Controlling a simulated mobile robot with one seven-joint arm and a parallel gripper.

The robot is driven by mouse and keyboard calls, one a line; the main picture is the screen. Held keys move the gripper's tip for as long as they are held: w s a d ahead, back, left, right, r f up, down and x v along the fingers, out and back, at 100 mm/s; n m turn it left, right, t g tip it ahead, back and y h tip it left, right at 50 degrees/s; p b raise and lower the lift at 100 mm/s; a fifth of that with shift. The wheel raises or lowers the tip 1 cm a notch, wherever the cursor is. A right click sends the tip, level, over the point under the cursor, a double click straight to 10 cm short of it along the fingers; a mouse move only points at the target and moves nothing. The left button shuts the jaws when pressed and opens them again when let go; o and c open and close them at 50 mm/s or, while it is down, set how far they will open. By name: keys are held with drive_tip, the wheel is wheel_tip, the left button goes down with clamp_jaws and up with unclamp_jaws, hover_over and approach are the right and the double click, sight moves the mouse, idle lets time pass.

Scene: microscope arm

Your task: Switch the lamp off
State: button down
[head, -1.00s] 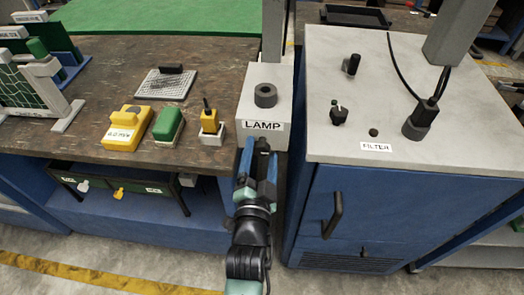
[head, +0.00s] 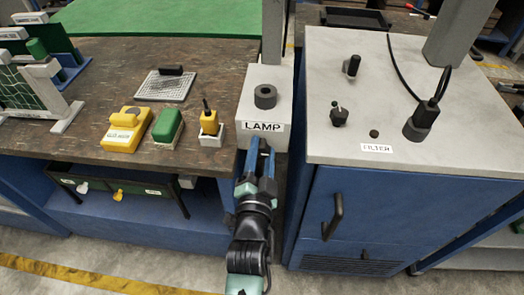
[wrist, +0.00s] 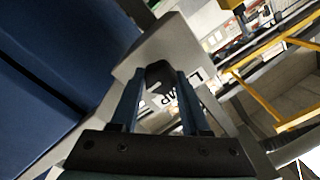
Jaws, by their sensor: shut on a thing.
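The lamp's light grey base box (head: 258,75) stands at the table's right edge, with a LAMP label (head: 264,127) on its front. A dark round collar (head: 265,96) sits on its top. My gripper (head: 261,146) is at the box's front, just below the label. In the wrist view my gripper (wrist: 157,85) has its two blue fingers on either side of a dark knob (wrist: 158,72) on the box (wrist: 165,45), and it is shut on this knob. In the head view the fingers hide most of the knob. Whether the lamp is lit cannot be told.
A blue cabinet (head: 345,215) with a grey top, knobs and a FILTER label (head: 377,148) stands close on the right. Yellow (head: 125,130) and green (head: 168,124) blocks and a small yellow-and-white holder (head: 210,130) lie left on the table. The floor in front is clear.

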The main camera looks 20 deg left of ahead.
drive_tip(key=shift+n, duration=0.3)
drive_tip(key=n, duration=0.4)
drive_tip(key=shift+a, duration=0.1)
drive_tip(key=n, duration=0.4)
drive_tip(key=shift+n, duration=0.4)
drive_tip(key=n, duration=0.4)
drive_tip(key=shift+a, duration=0.1)
drive_tip(key=shift+n, duration=2.2)
drive_tip(key=shift+s+f, duration=0.1)
drive_tip(key=shift+c, duration=1.9)
unclamp_jaws()
